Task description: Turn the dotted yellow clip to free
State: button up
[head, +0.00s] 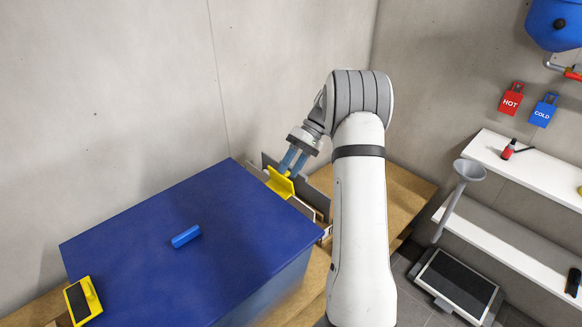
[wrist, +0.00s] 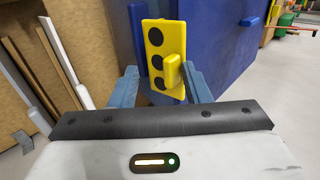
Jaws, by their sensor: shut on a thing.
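The dotted yellow clip (wrist: 155,32) has a yellow plate with several black dots and a raised yellow lever (wrist: 173,70). It sits on the side of a blue chest (wrist: 222,50). In the head view the clip (head: 279,184) is at the far right edge of the chest's blue lid (head: 150,215). My gripper (head: 289,171) reaches down to it from above. In the wrist view my gripper (wrist: 162,72) has its blue fingers on both sides of the clip, shut on it. The exact contact with the lever is partly hidden.
Another yellow clip (head: 94,295) with a black face is at the lid's near left corner. A blue handle (head: 186,236) lies on the lid. Boards (head: 320,192) stand close behind the gripped clip. White shelves (head: 510,248) and a floor scale (head: 455,283) are at right.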

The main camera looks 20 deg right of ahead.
jog(key=v, duration=0.7)
jog(key=shift+d+r, duration=0.25)
jog(key=shift+d, duration=0.05)
